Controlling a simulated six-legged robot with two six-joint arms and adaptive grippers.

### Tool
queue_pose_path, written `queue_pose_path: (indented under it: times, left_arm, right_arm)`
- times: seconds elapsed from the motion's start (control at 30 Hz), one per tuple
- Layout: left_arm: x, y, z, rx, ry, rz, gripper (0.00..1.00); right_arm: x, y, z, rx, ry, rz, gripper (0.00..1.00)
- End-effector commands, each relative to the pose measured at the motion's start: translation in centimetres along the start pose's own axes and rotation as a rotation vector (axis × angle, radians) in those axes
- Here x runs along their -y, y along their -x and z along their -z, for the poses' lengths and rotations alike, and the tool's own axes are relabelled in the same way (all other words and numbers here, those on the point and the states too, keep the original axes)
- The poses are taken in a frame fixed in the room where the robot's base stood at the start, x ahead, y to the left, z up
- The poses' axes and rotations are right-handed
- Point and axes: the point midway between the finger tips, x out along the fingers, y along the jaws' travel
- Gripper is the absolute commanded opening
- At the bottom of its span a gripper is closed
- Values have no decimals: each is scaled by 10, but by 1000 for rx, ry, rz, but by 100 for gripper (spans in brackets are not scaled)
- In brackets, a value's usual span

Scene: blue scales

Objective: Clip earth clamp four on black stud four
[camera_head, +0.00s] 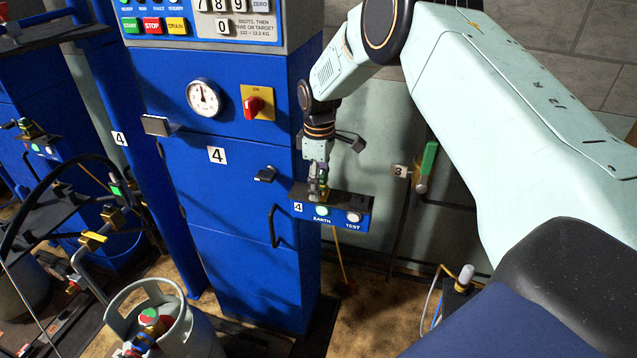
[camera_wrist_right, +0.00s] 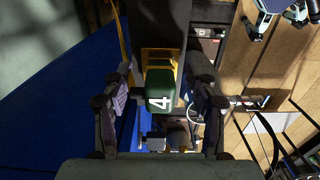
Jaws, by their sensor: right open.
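The green earth clamp marked 4 (camera_wrist_right: 162,86) lies between the two fingers of my right gripper (camera_wrist_right: 163,92) in the right wrist view. Dark gaps show between the clamp and both fingers, so the gripper is open around it. In the head view my right gripper (camera_head: 319,188) points down at the blue earth box marked 4 (camera_head: 337,212). A small bit of the clamp shows among the fingers there, mostly hidden. I cannot pick out black stud four with certainty. My left gripper is not in view.
The blue cabinet marked 4 (camera_head: 225,190) stands left of the box, with handles sticking out. A grey gas cylinder (camera_head: 185,338) stands at the lower left. A yellow cable (camera_head: 340,255) hangs below the box.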

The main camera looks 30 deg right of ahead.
Motion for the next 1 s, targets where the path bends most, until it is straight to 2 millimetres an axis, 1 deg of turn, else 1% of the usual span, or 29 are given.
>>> queue_pose_path:
  times: [0.87, 1.0]
  left_arm:
    - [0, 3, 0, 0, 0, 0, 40]
    - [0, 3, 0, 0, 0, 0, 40]
  right_arm:
    - [0, 0, 0, 0, 0, 0, 58]
    - [0, 0, 0, 0, 0, 0, 47]
